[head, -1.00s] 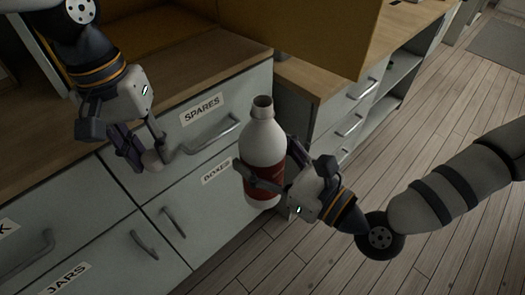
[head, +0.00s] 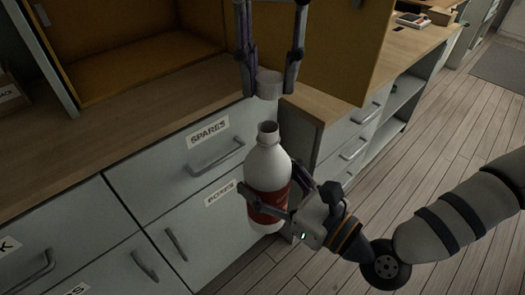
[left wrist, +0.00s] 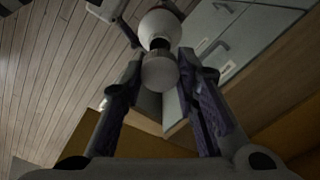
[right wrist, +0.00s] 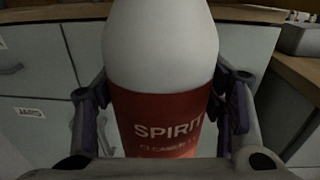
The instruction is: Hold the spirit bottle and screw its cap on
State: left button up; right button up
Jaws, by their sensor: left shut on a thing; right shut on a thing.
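The spirit bottle (head: 267,166) is white with a red label and stands upright in the air in front of the drawers, its open mouth bare. My right gripper (head: 276,205) is shut around its label; the right wrist view shows the label of the bottle (right wrist: 165,120) between both fingers.
A wooden counter (head: 130,125) with labelled drawers and a SPARES drawer (head: 206,143) lies behind the bottle. An open cabinet with a yellow-brown door (head: 335,50) stands close behind my left gripper.

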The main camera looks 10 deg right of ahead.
aim_at(269, 126)
pick_arm(q)
jog(key=shift+f, duration=0.1)
jog(key=shift+f, duration=1.9)
jog(key=shift+f, duration=0.9)
jog(key=shift+f, duration=0.55)
